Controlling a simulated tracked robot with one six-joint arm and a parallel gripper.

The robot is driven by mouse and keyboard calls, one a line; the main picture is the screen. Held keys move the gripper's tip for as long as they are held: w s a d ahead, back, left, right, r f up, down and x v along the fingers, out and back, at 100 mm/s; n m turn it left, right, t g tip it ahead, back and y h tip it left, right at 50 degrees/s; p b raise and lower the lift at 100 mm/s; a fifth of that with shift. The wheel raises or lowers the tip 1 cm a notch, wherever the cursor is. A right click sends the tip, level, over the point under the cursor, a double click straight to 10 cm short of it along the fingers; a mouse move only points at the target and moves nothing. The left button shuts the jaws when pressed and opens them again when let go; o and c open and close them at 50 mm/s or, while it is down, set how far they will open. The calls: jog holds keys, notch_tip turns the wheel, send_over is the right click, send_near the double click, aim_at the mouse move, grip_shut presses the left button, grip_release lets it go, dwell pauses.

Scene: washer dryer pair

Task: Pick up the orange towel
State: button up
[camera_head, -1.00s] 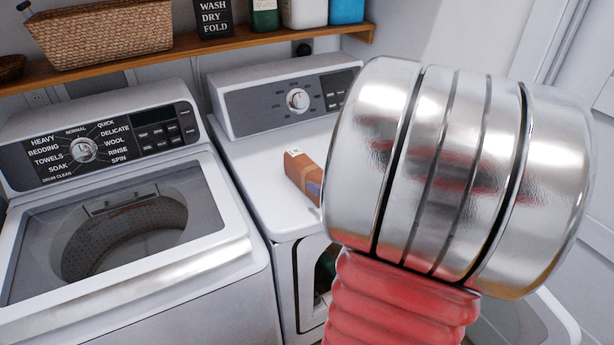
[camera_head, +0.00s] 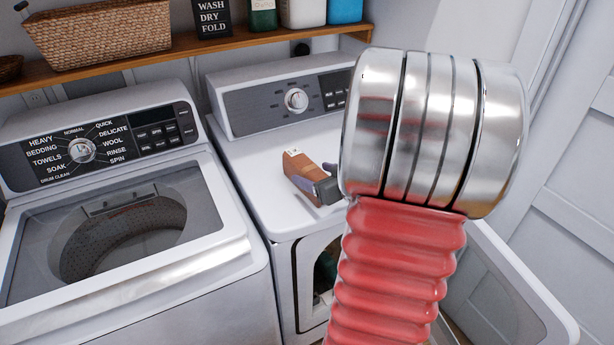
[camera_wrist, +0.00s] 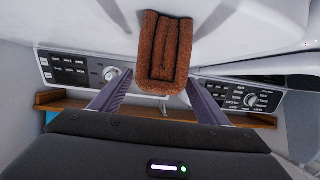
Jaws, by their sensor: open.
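The orange-brown towel (camera_head: 303,170) lies folded on the white top of the dryer, near its front edge, with a small white patch at its far end. In the wrist view, the towel (camera_wrist: 165,55) shows at the top middle, its near end reaching between my fingers. My gripper (camera_wrist: 157,78) is open, with one finger on each side of the towel and a gap visible at each side. In the head view, my gripper (camera_head: 320,187) shows partly at the towel's near right end. The rest is hidden behind my arm.
The dryer (camera_head: 258,165) has its front door (camera_head: 510,290) open. A washer (camera_head: 235,250) with an open drum stands to its left. A wooden shelf (camera_head: 190,45) with a wicker basket (camera_head: 100,35), a sign and bottles runs behind both. The dryer top around the towel is clear.

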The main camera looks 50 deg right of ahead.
jog(key=x, duration=0.4)
jog(key=shift+w+d, duration=0.15)
jog(key=shift+w, duration=0.25)
jog(key=c, duration=1.4)
